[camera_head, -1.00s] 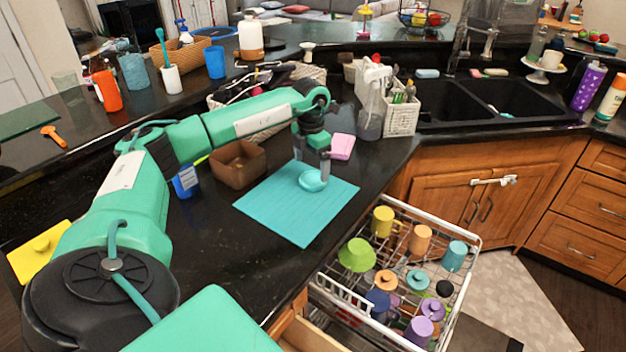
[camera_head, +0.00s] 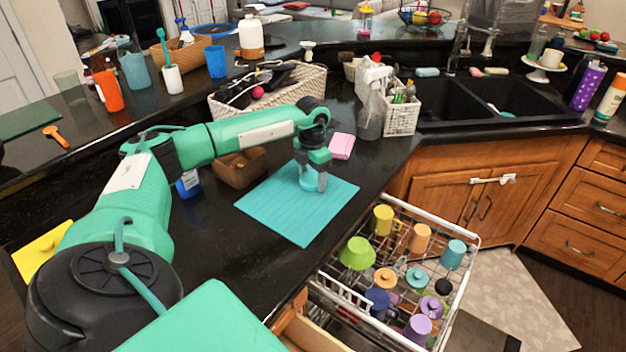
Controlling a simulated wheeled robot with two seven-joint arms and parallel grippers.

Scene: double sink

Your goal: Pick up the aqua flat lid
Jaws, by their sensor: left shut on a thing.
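The aqua flat lid (camera_head: 309,184) is on the turquoise mat (camera_head: 280,215) on the black counter, and my fingers partly hide it. My left gripper (camera_head: 313,183) points down over the mat and is shut on this lid. The lid appears at mat height; I cannot tell whether it still touches the mat. My right gripper is not in view.
A brown box (camera_head: 239,170) and a pink block (camera_head: 341,146) are near the mat. A spray bottle (camera_head: 371,112) and white utensil basket (camera_head: 402,115) stand behind. The pulled-out dish rack (camera_head: 470,262) holds several cups and lids, including a teal lid (camera_head: 417,278).

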